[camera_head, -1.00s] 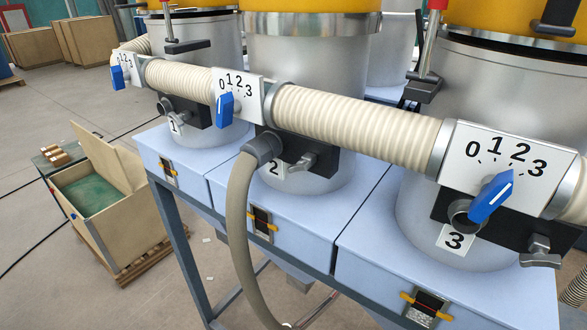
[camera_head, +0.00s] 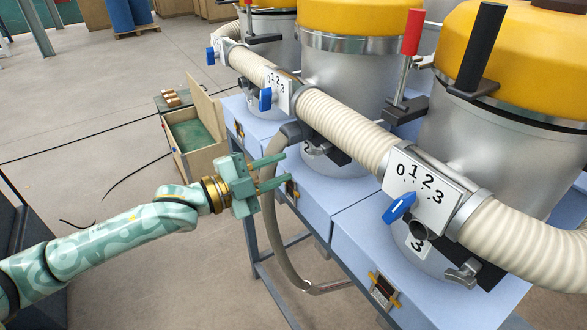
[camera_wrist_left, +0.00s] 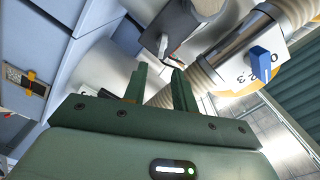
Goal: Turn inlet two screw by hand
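Inlet two is the middle unit, marked by a label 2 (camera_head: 307,148). A grey hose (camera_head: 268,215) plugs in there beside a dark block (camera_head: 338,156). Its screw is small and hard to make out in the head view. In the left wrist view a metallic piece, which looks like the screw (camera_wrist_left: 164,45), shows at the dark block (camera_wrist_left: 190,25), beyond the fingers. My left gripper (camera_head: 285,169) is open and empty, in front of the middle unit and apart from the screw; it also shows in the left wrist view (camera_wrist_left: 158,80). My right gripper is out of view.
The hose hangs close by my left fingers. A ribbed pipe (camera_head: 345,128) with dial plates and blue knobs (camera_head: 399,208) runs above the inlets. Blue boxes (camera_head: 358,240) stand below. An open wooden crate (camera_head: 197,130) stands at left; floor is free in front.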

